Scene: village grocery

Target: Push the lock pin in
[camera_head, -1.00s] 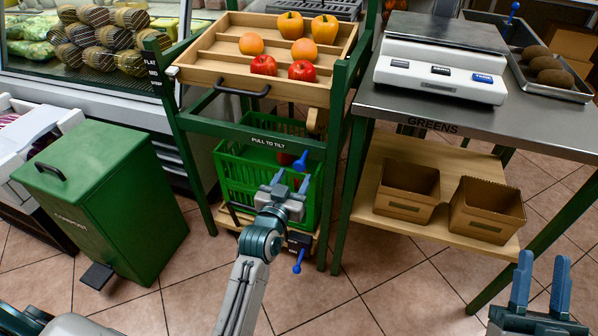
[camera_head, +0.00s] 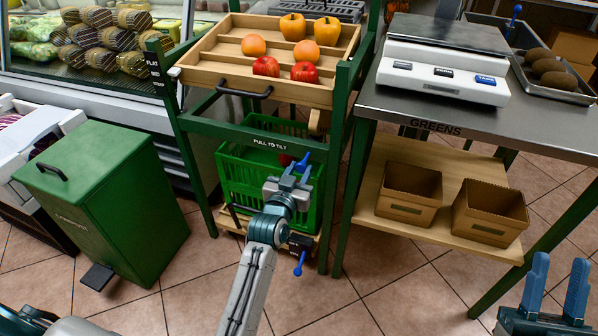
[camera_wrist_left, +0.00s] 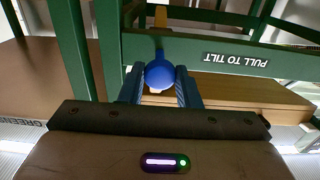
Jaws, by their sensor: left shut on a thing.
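The blue ball knob of the lock pin (camera_head: 304,159) is on the right front of the green display stand, near the PULL TO TILT rail. In the left wrist view the knob (camera_wrist_left: 159,74) sits between the two fingers, with the green rail behind it. My left gripper (camera_head: 294,172) is shut on the knob; the left wrist view also shows the gripper (camera_wrist_left: 160,88). My right gripper (camera_head: 556,278) is open and empty at the lower right.
The tilted wooden tray (camera_head: 222,72) with peppers and other produce is above my left gripper. A green basket (camera_head: 235,180) is behind it. A blue-ended lever (camera_head: 299,268) is low on the stand. A steel table (camera_head: 470,117) stands to the right, a green bin (camera_head: 105,190) to the left.

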